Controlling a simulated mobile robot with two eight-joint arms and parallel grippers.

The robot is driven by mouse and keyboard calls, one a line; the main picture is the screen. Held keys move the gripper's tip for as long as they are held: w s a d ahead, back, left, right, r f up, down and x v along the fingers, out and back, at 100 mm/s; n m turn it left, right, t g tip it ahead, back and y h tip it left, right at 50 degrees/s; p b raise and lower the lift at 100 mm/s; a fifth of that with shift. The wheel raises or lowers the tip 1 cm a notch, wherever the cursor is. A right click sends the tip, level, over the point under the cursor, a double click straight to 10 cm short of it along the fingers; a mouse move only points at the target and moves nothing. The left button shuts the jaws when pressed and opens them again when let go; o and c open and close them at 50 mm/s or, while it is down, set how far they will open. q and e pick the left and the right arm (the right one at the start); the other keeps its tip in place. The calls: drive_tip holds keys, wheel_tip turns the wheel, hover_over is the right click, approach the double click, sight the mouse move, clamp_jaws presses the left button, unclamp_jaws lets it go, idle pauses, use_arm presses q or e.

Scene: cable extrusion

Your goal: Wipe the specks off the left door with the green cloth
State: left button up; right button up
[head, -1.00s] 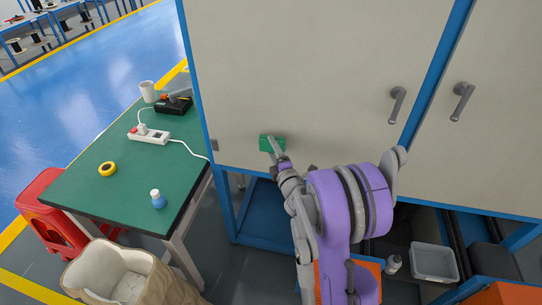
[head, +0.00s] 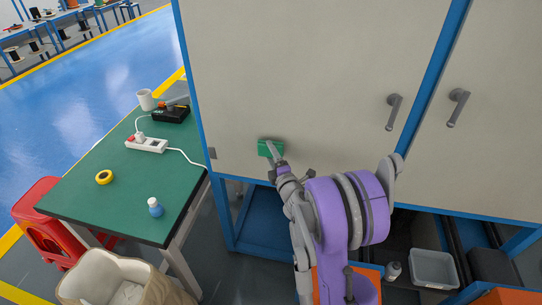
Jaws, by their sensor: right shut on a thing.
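The left door (head: 300,75) is a large pale grey panel in a blue frame, with a grey handle near its lower right. The green cloth (head: 266,147) is a small folded pad against the lower left part of this door. My right gripper (head: 274,154) is shut on the cloth and holds it at the door's surface. My right arm covers part of the door's lower edge. I cannot make out any specks on the visible part of the door. My left gripper is not in view.
A green table (head: 110,190) stands at the left with a power strip (head: 146,144), yellow tape (head: 104,177), a small bottle (head: 155,207) and a mug (head: 145,99). A red stool (head: 40,215) and a lined bin (head: 120,280) stand near it. A clear tray (head: 433,268) lies below the doors.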

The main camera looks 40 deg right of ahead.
sight(282, 153)
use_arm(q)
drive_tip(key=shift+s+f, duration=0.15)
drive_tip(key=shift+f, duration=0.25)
use_arm(e)
drive_tip(key=shift+w+d, duration=0.5)
drive_tip(key=shift+d, duration=0.2)
drive_tip(key=shift+s+d+f+b, duration=0.1)
drive_tip(key=shift+s+d+b, duration=0.3)
drive_tip(key=shift+s+b, duration=0.25)
drive_tip(key=shift+s+d+f+b, duration=0.1)
drive_tip(key=shift+s+d+b, duration=0.3)
drive_tip(key=shift+s+b, duration=0.2)
drive_tip(key=shift+d+r+b, duration=0.15)
drive_tip(key=shift+r+b, duration=0.15)
drive_tip(key=shift+b, duration=0.05)
drive_tip(key=shift+w+a+p, duration=0.2)
drive_tip(key=shift+w+a, duration=0.25)
drive_tip(key=shift+w, duration=0.2)
drive_tip(key=shift+w+a+p, duration=0.2)
drive_tip(key=shift+w+a, duration=0.2)
drive_tip(key=shift+w, duration=0.25)
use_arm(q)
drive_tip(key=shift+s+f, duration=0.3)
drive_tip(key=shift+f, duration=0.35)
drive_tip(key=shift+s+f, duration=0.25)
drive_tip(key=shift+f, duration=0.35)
